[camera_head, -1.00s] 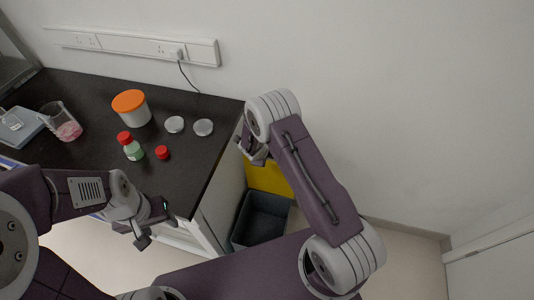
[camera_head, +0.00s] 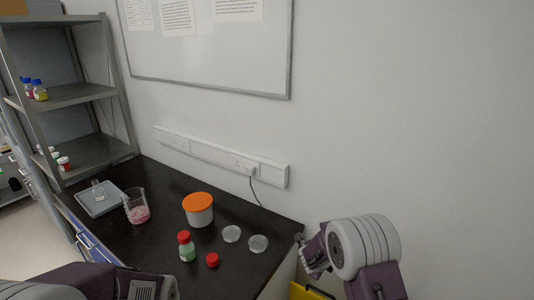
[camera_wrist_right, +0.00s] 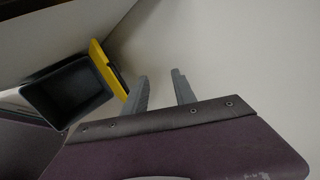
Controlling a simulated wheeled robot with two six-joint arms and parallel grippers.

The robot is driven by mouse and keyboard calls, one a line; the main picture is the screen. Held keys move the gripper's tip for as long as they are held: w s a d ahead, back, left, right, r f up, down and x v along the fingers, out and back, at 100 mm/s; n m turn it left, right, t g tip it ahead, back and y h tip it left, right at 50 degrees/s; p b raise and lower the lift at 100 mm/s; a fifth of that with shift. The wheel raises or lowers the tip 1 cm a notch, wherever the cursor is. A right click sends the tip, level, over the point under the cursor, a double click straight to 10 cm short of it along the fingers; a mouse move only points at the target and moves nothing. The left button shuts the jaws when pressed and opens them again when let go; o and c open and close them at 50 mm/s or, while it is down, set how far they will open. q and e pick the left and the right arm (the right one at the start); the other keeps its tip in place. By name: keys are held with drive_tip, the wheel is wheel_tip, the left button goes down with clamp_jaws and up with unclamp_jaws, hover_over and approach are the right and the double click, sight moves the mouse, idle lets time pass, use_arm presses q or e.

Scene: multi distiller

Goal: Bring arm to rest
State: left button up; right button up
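My right gripper (camera_wrist_right: 160,88) shows in the right wrist view with its two grey fingers apart and nothing between them. In the head view my right arm (camera_head: 365,245) is bent at the bench's right end, and its gripper (camera_head: 308,262) is partly hidden by the arm. My left arm (camera_head: 90,285) shows only at the bottom left of the head view; its gripper is out of the frame.
The black bench (camera_head: 160,195) holds an orange-lidded tub (camera_head: 198,212), a beaker of pink matter (camera_head: 137,208), a red-capped green bottle (camera_head: 186,247), a red cap (camera_head: 212,260), two clear dishes (camera_head: 258,243) and a scale (camera_head: 98,202). A shelf (camera_head: 85,95) stands left. A dark bin (camera_wrist_right: 68,92) is beside a yellow panel (camera_wrist_right: 106,70).

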drive_tip(key=s+d+r+m+g, duration=0.1)
drive_tip(key=s+d+r+m, duration=0.1)
drive_tip(key=s+r+m, duration=0.5)
drive_tip(key=s+d+r+m+g, duration=0.1)
drive_tip(key=s+d+r+m, duration=0.15)
drive_tip(key=s+m, duration=0.45)
drive_tip(key=s+a+f+m+g+y, duration=0.1)
drive_tip(key=s+a+m, duration=0.3)
drive_tip(key=m, duration=1.2)
drive_tip(key=s+a+f+m+g+y, duration=0.1)
drive_tip(key=s+a+m+g+y, duration=0.1)
drive_tip(key=s+m, duration=0.7)
drive_tip(key=shift+a+f+m+y+p, duration=0.35)
drive_tip(key=shift+a+m+y, duration=0.4)
drive_tip(key=shift+m, duration=2.65)
drive_tip(key=shift+a, duration=0.1)
drive_tip(key=shift+w, duration=0.1)
